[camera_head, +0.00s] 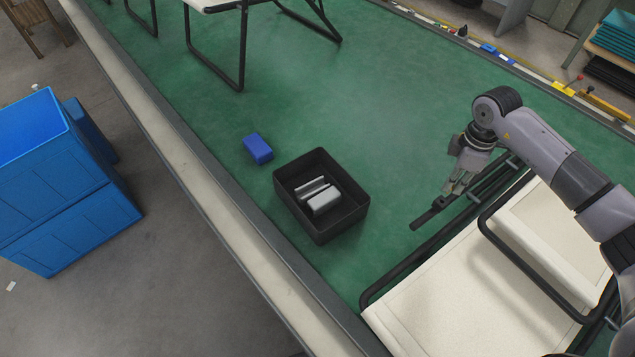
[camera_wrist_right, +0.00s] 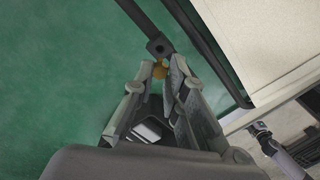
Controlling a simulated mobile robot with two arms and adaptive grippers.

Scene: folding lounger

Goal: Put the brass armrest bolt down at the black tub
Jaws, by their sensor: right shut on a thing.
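The brass armrest bolt (camera_wrist_right: 159,70) shows as a small brass-coloured piece between the fingertips of my right gripper (camera_wrist_right: 160,75) in the right wrist view. The gripper is shut on it. The bolt lies close against a black square bracket (camera_wrist_right: 156,46) on a dark bar; I cannot tell whether they touch. In the head view my right gripper (camera_head: 452,188) is over the dark bar beside the lounger, and the bolt is too small to make out. The open black tub (camera_head: 345,222) stands on the green surface to its left, holding grey and white blocks (camera_head: 322,201). My left gripper is not in view.
A blue block (camera_head: 257,148) lies just behind the tub. The cream lounger (camera_head: 450,290) with its black frame fills the lower right. Green surface between tub and gripper is clear. A pale table edge (camera_head: 190,180) runs along the left, with blue crates (camera_head: 60,190) beyond.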

